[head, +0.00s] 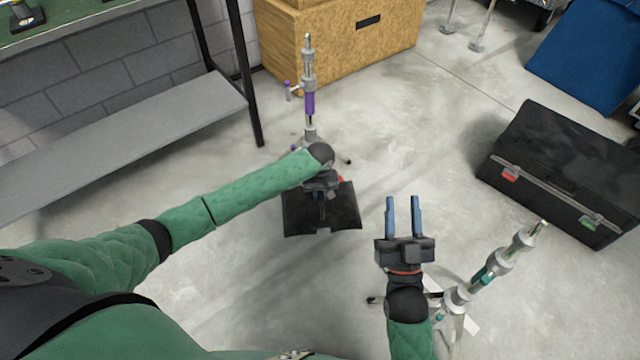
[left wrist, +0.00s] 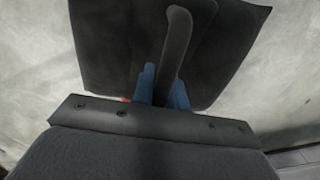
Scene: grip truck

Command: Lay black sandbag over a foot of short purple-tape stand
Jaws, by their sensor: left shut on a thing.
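The black sandbag (head: 342,212) hangs from my left gripper (head: 323,186) in the head view. In the left wrist view the sandbag (left wrist: 105,60) fills the upper middle, and the left gripper (left wrist: 162,88) has its blue fingers shut on the bag's strap. The purple-tape stand (head: 309,102) stands upright just beyond my left gripper. My left wrist hides part of its base and feet. My right gripper (head: 403,205) is open and empty, to the right of the sandbag.
A teal-tape stand (head: 480,280) stands right of my right gripper. A black case (head: 560,165) lies at right, and a wooden box (head: 340,40) stands behind the purple-tape stand. A table with a grey lower shelf (head: 120,145) is at left. The middle floor is clear.

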